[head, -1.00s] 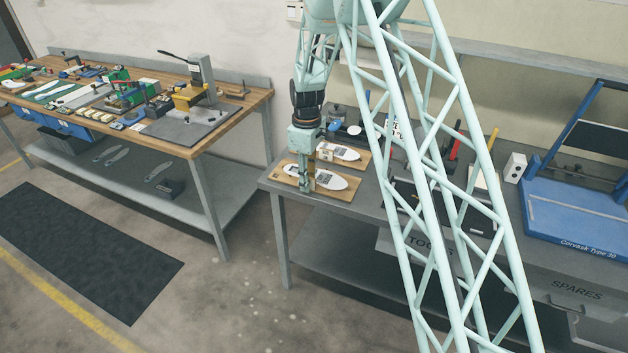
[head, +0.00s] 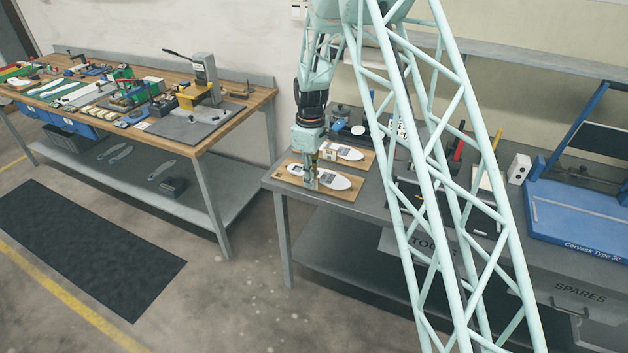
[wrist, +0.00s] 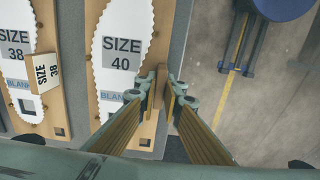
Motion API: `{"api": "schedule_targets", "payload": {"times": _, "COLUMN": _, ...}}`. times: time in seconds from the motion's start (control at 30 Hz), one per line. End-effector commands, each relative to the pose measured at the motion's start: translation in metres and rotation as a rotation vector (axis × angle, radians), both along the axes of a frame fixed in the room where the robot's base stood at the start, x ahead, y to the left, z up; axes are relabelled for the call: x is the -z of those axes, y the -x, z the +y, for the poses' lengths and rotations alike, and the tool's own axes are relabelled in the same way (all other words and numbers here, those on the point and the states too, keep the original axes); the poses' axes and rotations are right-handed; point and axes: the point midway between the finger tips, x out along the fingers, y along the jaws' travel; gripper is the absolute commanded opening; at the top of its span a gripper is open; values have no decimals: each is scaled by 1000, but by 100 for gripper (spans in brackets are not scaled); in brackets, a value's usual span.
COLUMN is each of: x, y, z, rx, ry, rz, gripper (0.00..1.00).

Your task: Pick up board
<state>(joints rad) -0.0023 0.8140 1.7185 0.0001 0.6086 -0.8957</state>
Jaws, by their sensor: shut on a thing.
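A wooden board with a white insole-shaped plate marked SIZE 40 lies on the grey bench; its bare edge shows in the wrist view (wrist: 160,28) and in the head view (head: 346,196). My gripper (wrist: 161,86) is at the board's right edge in the wrist view, shut on a brown upright wooden part there. In the head view my gripper (head: 311,184) points down over the front board. The fingers hide part of the gripped piece. A second board (wrist: 60,110), marked SIZE 38 and with a labelled wooden block, lies to the left in the wrist view.
The grey bench (head: 377,192) holds upright tools and a white box (head: 518,168) to the right, then a blue machine (head: 580,215). A wooden workbench (head: 258,98) with crowded tools stands at left. Open floor lies between the benches' fronts.

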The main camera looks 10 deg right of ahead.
Motion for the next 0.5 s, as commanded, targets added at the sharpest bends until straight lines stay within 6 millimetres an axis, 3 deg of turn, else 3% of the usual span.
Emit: {"api": "schedule_targets", "payload": {"times": 0.5, "x": -26, "y": -1, "z": 0, "rx": 0, "ry": 1, "rz": -1, "gripper": 0}}
